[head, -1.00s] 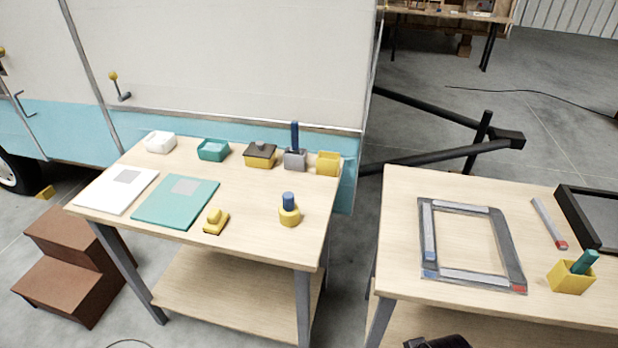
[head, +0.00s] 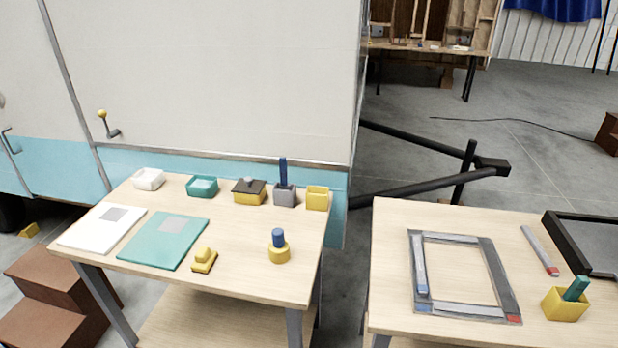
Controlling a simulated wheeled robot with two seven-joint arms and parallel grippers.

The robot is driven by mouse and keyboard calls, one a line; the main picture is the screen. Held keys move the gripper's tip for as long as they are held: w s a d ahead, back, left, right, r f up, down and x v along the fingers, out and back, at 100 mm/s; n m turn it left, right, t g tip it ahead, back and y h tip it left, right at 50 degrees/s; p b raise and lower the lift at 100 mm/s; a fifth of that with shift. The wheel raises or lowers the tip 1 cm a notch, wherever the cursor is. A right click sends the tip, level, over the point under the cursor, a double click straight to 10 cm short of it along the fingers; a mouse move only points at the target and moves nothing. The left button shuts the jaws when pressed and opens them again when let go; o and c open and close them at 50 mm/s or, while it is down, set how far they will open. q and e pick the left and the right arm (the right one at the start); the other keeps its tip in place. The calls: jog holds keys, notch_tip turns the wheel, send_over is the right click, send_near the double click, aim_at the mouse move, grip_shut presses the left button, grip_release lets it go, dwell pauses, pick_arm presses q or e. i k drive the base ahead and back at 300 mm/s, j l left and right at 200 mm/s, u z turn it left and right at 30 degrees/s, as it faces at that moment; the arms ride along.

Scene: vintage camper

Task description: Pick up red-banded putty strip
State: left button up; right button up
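The red-banded putty strip (head: 540,251) is a slim grey bar with a red end. It lies on the right table, between the grey frame and a black-edged tray. The grey rectangular frame (head: 417,262) lies flat to its left. Grey strips lie along the frame's sides; one has a blue end at the frame's lower left corner, and a red end shows at its lower right corner. Neither of my grippers shows in the head view.
The black-edged tray (head: 566,246) and a yellow box (head: 565,304) holding a green item stand near the strip. The left table (head: 228,270) carries small boxes, a white and a teal board, and yellow tools. A black tow bar (head: 430,188) runs behind the tables.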

aim_at(554, 272)
jog(key=z, duration=1.5)
jog(key=l+u, duration=0.4)
jog(key=i+l+u, duration=0.1)
jog(key=u, duration=0.35)
jog(key=l, duration=0.1)
